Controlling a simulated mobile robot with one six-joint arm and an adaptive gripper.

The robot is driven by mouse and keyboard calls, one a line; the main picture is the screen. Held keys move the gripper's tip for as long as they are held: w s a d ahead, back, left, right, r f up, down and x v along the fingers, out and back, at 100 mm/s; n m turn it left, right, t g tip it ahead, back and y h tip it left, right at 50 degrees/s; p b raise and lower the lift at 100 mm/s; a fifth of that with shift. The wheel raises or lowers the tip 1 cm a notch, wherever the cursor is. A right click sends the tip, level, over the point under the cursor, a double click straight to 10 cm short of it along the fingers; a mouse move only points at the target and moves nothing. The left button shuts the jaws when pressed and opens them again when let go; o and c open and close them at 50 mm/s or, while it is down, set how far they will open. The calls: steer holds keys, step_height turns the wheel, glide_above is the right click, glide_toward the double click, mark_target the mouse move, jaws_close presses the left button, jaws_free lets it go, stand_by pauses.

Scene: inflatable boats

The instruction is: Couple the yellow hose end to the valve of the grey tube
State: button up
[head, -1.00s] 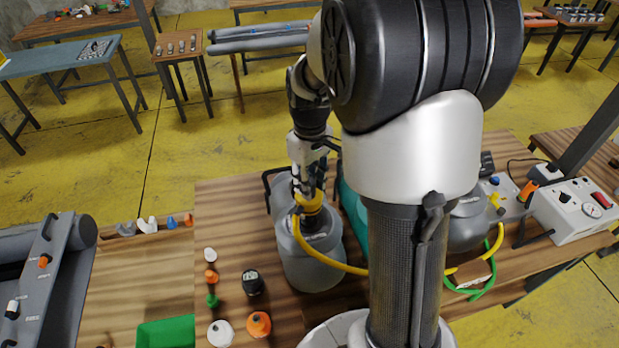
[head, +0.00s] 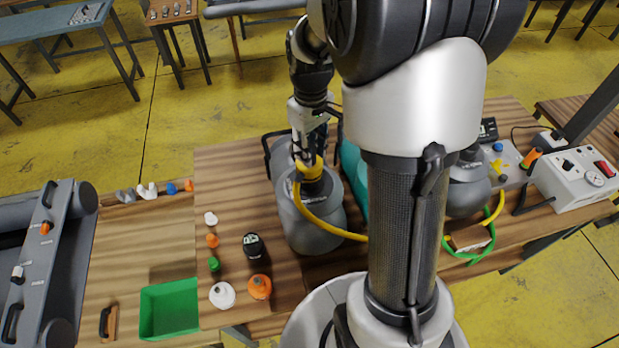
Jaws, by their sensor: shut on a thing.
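My gripper (head: 312,158) is at the middle of the head view, shut on the yellow hose end (head: 313,172). It appears just above the dark neck of a grey canister; I cannot tell whether the hose end touches it. The yellow hose (head: 325,227) hangs down from the gripper, passes in front of the canister and goes behind my arm. A grey tube (head: 62,210) lies at the far left, well apart from my gripper. On its grey panel are an orange fitting (head: 45,228) and a white one (head: 17,272); I cannot tell which is the valve.
The grey canister (head: 315,225) and a teal object (head: 354,185) stand close around my gripper. Several caps, including an orange one (head: 260,287), lie left of the canister. A green tray (head: 169,309) stands nearer. A white control box (head: 575,185) is at right. My arm hides the middle right.

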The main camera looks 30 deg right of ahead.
steer(key=shift+f, duration=0.15)
steer(key=shift+f+b, duration=0.85)
steer(key=shift+f, duration=0.25)
steer(key=shift+f, duration=0.1)
steer(key=shift+f, duration=0.35)
steer(key=shift+f+b, duration=0.8)
stand_by(0.6)
stand_by(0.3)
steer(key=m, duration=0.4)
